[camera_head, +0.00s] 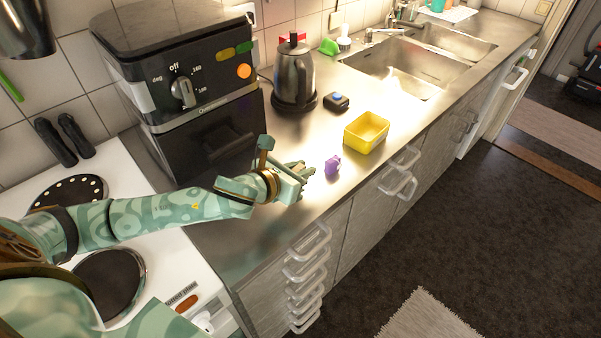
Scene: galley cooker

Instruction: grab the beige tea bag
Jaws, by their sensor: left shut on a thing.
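My left gripper (303,172) is low over the steel counter near its front edge, with its fingers pointing right. It is shut on a small pale thing that its fingers mostly hide, which fits the beige tea bag. I cannot make out the bag's outline. A small purple thing (332,166) stands on the counter just right of the fingertips. A yellow open box (366,132) stands farther right and looks empty. My right gripper is not in view.
A black air fryer (205,130) stands behind my left forearm. A kettle (294,75) and a small dark block (336,102) are farther back. The sink (415,60) lies beyond the yellow box. The stove (105,280) is at left. Drawer handles (308,270) jut out from the counter front.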

